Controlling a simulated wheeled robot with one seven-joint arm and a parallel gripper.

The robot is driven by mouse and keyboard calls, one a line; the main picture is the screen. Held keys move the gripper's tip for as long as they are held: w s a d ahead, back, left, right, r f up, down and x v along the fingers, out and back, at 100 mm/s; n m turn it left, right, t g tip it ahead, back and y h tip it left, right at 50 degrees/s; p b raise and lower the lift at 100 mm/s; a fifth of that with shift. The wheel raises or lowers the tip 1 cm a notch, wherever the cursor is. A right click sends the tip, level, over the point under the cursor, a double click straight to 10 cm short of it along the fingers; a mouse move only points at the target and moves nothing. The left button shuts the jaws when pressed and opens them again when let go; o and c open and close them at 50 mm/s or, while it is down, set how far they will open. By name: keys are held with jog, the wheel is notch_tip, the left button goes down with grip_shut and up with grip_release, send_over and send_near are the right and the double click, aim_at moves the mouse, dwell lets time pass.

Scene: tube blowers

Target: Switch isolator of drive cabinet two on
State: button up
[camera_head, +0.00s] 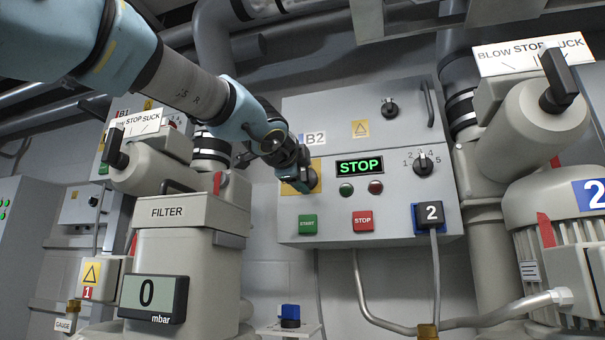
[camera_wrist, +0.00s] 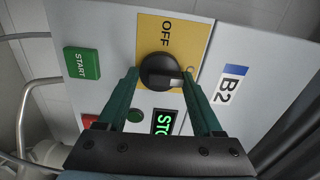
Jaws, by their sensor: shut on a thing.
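Drive cabinet two (camera_head: 350,215) is the grey box labelled B2, straight ahead in the head view. Its isolator is a round black knob (camera_wrist: 157,68) on a yellow plate (camera_wrist: 195,32), at the cabinet's left side. The plate (camera_head: 317,165) is mostly covered by my gripper in the head view. My gripper (camera_head: 297,178) is at the knob; in the wrist view its two green fingers (camera_wrist: 163,78) stand on either side and are shut on it. The word OFF shows beside the knob; a second marking is mostly hidden by a finger. The knob's exact angle is unclear. The cabinet's display (camera_head: 360,166) reads STOP.
Below are a green START button (camera_head: 308,224) and a red STOP button (camera_head: 363,221). A numbered selector (camera_head: 423,163) and another black knob (camera_head: 389,108) are to the right. The filter housing (camera_head: 180,255) stands at front left, below my arm. A blower valve (camera_head: 520,125) is at right.

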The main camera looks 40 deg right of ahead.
jog(key=shift+m, duration=0.3)
dwell(0.4)
jog(key=o, duration=1.4)
jog(key=shift+c, duration=0.2)
jog(key=b+v, duration=0.2)
jog(key=v, duration=0.8)
jog(key=shift+s+a, duration=0.15)
jog(key=shift+a, duration=0.2)
jog(key=shift+f, duration=0.1)
